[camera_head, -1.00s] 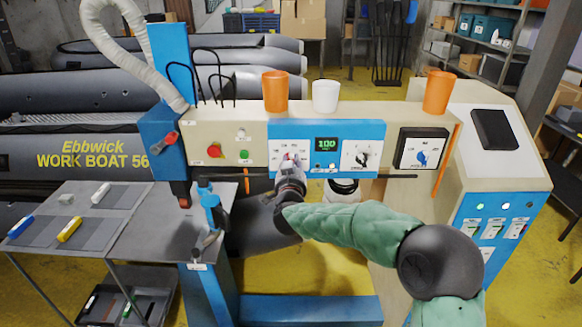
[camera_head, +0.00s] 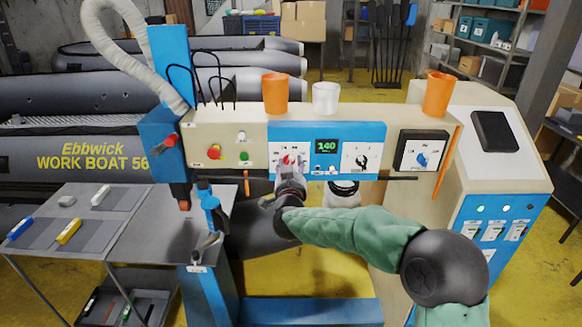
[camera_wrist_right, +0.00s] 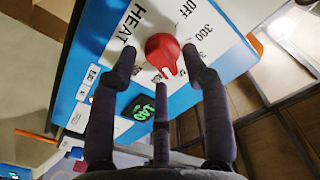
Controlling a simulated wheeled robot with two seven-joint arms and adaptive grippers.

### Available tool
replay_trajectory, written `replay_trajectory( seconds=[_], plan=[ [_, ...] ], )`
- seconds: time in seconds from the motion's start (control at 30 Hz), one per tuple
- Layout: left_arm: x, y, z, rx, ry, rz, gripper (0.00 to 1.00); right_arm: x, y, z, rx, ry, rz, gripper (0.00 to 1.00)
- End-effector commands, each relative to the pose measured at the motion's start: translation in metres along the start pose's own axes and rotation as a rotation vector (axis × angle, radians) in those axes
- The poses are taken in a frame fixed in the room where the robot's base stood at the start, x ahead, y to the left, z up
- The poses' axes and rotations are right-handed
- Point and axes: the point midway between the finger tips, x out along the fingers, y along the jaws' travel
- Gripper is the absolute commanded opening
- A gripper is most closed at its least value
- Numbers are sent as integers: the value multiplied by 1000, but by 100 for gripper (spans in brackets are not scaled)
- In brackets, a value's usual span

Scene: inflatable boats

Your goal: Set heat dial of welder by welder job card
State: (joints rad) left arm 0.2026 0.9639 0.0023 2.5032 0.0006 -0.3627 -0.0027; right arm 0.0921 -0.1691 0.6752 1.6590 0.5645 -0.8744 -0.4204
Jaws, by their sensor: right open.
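The welder (camera_head: 330,130) carries a blue panel with a red heat dial (camera_head: 289,160) on its left part. The wrist view shows the dial (camera_wrist_right: 164,52) close up, with a white pointer mark and the words HEAT and OFF printed nearby. The green display (camera_head: 326,146) reads 140; it also shows in the wrist view (camera_wrist_right: 142,107). My right gripper (camera_head: 290,180) is open in front of the dial, its fingertips spread around the knob; I cannot tell whether any touches it. My left gripper is out of view. I cannot make out a job card.
A black-handled dial (camera_head: 362,161) and a blue dial (camera_head: 422,159) sit further right. Orange and white cups (camera_head: 325,98) stand on top of the welder. A dark tablet-like panel (camera_head: 495,130) lies on the right cabinet. A grey table (camera_head: 100,212) with small coloured blocks is at left.

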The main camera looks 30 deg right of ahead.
Motion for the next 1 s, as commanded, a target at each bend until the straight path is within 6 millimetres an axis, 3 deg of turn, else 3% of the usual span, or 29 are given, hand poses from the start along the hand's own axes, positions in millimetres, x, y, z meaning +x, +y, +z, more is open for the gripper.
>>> replay_trajectory(
  seconds=[0.5, 0.7, 1.0],
  plan=[
    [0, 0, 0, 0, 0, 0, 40, -92, 0, 1, 0, -1, -2, 48],
    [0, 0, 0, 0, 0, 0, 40, -110, 0, 1, 1, -1, -1, 48],
    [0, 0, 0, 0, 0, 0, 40, -113, 0, 1, 0, -1, 0, 48]
  ],
)
